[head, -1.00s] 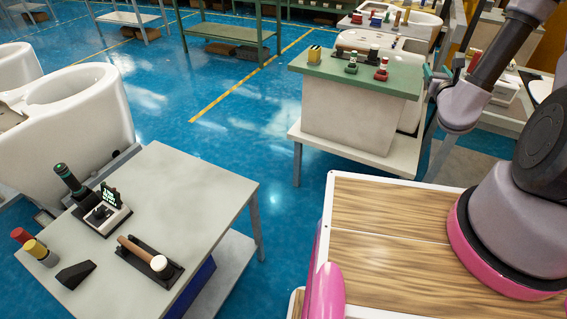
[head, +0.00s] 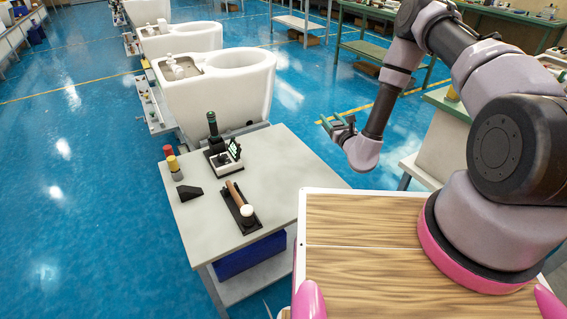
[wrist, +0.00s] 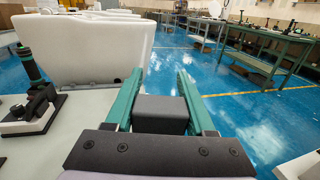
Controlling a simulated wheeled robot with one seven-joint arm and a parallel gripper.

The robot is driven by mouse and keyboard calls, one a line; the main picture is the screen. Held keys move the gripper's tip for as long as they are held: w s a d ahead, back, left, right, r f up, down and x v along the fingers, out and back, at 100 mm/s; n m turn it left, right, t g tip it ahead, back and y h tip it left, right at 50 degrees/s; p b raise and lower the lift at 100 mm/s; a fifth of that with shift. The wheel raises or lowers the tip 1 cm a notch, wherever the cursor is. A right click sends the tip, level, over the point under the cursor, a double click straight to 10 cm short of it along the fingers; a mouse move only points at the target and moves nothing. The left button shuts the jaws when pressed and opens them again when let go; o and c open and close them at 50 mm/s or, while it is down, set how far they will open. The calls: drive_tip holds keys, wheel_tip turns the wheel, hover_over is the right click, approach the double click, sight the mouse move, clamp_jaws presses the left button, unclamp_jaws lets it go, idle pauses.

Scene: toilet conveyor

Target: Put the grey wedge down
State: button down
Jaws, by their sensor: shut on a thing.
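My gripper (head: 338,124) is held out above the floor, past the right back corner of the near grey table (head: 262,172). In the wrist view its two green fingers (wrist: 161,80) are shut on a grey block, the grey wedge (wrist: 161,114). Only its top and near face show there. In the head view it is too small to make out. A separate dark wedge (head: 189,192) lies on the left part of the near table.
White toilets (head: 225,95) stand behind. Its right back top is clear.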

drive_tip(key=s+a+f+n+g+y, duration=0.2)
drive_tip(key=s+a+f+n+y, duration=0.15)
drive_tip(key=a+f, duration=0.65)
hover_over(300, 175)
drive_tip(key=shift+m, duration=0.25)
drive_tip(key=f, duration=0.6)
drive_tip(key=shift+s+a+f, duration=0.1)
drive_tip(key=shift+a, duration=0.1)
drive_tip(key=shift+d+f, duration=0.1)
drive_tip(key=shift+f, duration=2.1)
drive_tip(key=shift+f, duration=0.15)
drive_tip(key=shift+c, duration=1.2)
unclamp_jaws()
